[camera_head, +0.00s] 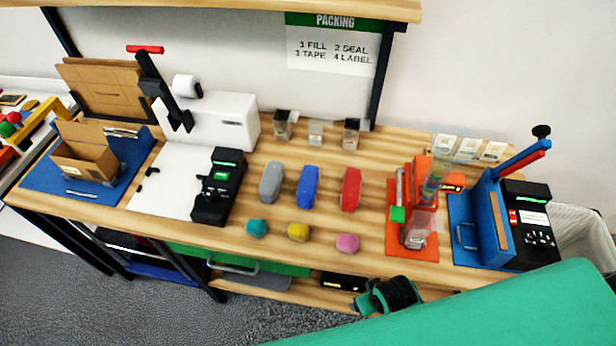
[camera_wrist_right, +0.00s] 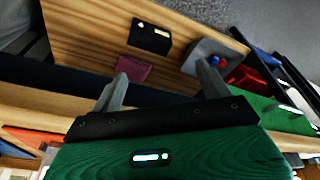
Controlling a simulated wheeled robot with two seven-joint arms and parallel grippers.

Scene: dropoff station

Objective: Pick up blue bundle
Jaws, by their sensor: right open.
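The blue bundle (camera_head: 308,187) lies on the wooden table in the head view, between a grey bundle (camera_head: 271,182) and a red bundle (camera_head: 350,189). It is not recognisable in the right wrist view. My right gripper (camera_wrist_right: 163,82) shows in the right wrist view with its two grey fingers spread apart and nothing between them. It faces the wooden lower shelf, away from the bundle. My left gripper is not in view.
Teal (camera_head: 256,228), yellow (camera_head: 298,232) and pink (camera_head: 347,243) lumps lie in front of the bundles. A black device (camera_head: 218,187) stands left, an orange station (camera_head: 413,246) right. My green arm covers the lower right. A black box (camera_wrist_right: 150,37) lies on the shelf.

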